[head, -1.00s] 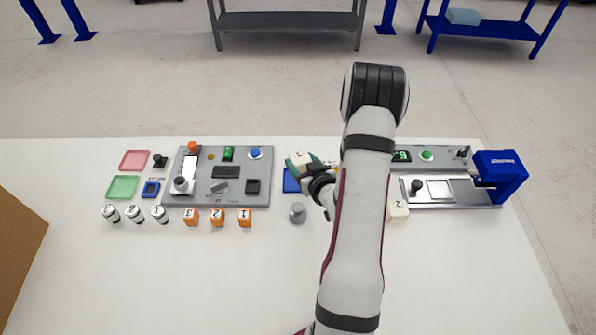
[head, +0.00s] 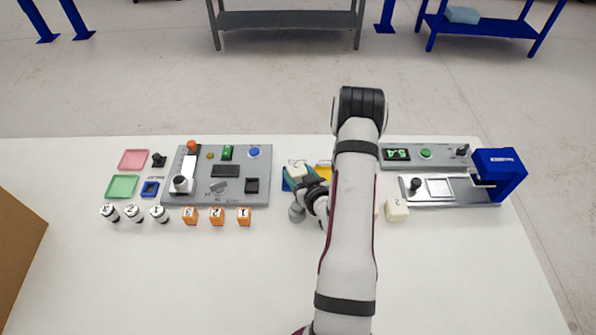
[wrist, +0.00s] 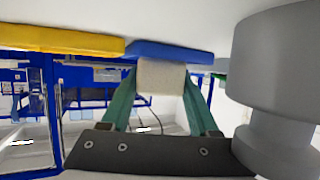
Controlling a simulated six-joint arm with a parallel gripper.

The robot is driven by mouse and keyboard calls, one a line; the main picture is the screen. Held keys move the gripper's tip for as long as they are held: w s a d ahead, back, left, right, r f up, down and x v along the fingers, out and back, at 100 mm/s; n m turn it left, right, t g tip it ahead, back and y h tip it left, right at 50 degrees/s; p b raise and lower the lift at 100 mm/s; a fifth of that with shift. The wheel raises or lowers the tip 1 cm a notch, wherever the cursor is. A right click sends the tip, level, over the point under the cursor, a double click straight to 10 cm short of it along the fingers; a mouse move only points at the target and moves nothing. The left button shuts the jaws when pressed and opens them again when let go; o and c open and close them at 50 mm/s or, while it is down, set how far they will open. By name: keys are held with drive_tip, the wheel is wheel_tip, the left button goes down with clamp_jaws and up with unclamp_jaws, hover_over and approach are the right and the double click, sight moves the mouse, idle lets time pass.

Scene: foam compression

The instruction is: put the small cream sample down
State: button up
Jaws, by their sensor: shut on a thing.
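The small cream sample (head: 297,168) is a pale block with a dark mark on top, held between the teal fingers of my gripper (head: 305,175). In the wrist view, which looks upside down, the sample (wrist: 160,77) sits between both fingers (wrist: 160,92). The blue pad (head: 287,184) lies at the sample; its edge (wrist: 170,50) meets the sample's outline in the wrist view. I cannot tell whether they touch. A cream block marked 2 (head: 397,210) stands on the table to the right. Part of another pale block (head: 376,211) is hidden by my arm.
A yellow pad (head: 324,169) lies right of the blue one. A grey knobbed piece (head: 296,213) stands close to my gripper and looms in the wrist view (wrist: 275,80). A panel (head: 215,195) is left; a blue press (head: 500,172) is right. The front table is clear.

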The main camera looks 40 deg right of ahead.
sight(296, 175)
drive_tip(key=o, duration=1.4)
drive_tip(key=shift+o, duration=0.2)
drive_tip(key=shift+r, duration=0.3)
drive_tip(key=v, duration=0.7)
drive_tip(key=shift+s+r, duration=0.25)
drive_tip(key=shift+r, duration=0.15)
drive_tip(key=w+a+r+g+y, duration=0.2)
drive_tip(key=a+r+g, duration=0.5)
drive_tip(key=a, duration=0.2)
drive_tip(key=s+a+r+g+y, duration=0.2)
drive_tip(key=s+a+r, duration=0.3)
drive_tip(key=s+a, duration=0.4)
drive_tip(key=s+a+r+m+g+y, duration=0.1)
drive_tip(key=s+a+r+g+y, duration=0.2)
drive_tip(key=s+a, duration=0.6)
drive_tip(key=a+r, duration=0.2)
drive_tip(key=a, duration=0.1)
drive_tip(key=shift+g, duration=0.4)
